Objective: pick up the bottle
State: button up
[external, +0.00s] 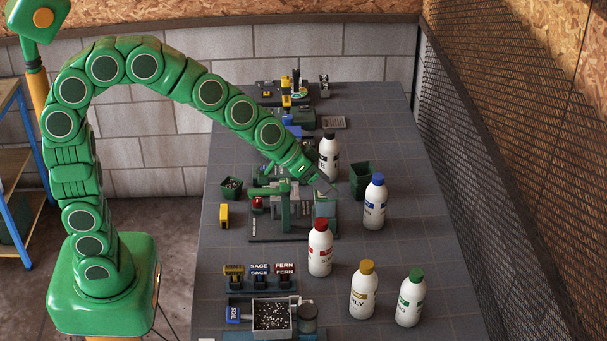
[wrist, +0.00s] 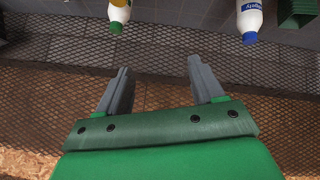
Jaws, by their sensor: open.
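My gripper (external: 327,187) is above the table between the black-capped and blue-capped bottles, apart from the blue one. In the wrist view my gripper (wrist: 158,65) is open with nothing between its fingers. The green-capped bottle (wrist: 119,17) and the blue-capped bottle (wrist: 249,20) show at the top edge there.
A dark green pot (external: 361,180) stands behind the blue-capped bottle. A green-and-grey fixture (external: 285,210) is under my arm. A soil tray (external: 272,317) and label blocks (external: 259,270) are at the front left. A mesh barrier (external: 490,190) runs along the right.

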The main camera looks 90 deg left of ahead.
jog(key=w+a+f+n+t+y, duration=0.2)
jog(key=w+a+n, duration=0.1)
jog(key=w+a, duration=0.55)
jog(key=n+g+y, duration=0.2)
jog(key=n+y, duration=0.3)
jog(key=y, duration=0.3)
send_over(330, 134)
jog(key=w+d, duration=0.4)
jog(key=d, duration=1)
notch_tip(330, 134, down, 10)
jog(key=s+a+f+g+y, duration=0.1)
jog(key=a, duration=0.2)
jog(key=s+a+f+n+g+y, duration=0.1)
jog(key=s+a+f, duration=0.1)
jog(key=a, duration=0.2)
jog(key=s+a+f+n+g+y, duration=0.1)
jog(key=s+a, duration=0.1)
jog(key=a, duration=0.1)
jog(key=shift+a+f, duration=0.15)
jog(key=shift+f, duration=0.2)
jog(key=shift+a+n+y, duration=0.15)
jog(key=shift+n+y, duration=0.15)
jog(key=shift+x, duration=1.15)
jog(key=shift+a+f, duration=0.25)
jog(key=shift+a, duration=0.45)
jog(key=shift+x, duration=1.85)
jog(key=shift+s, duration=0.1)
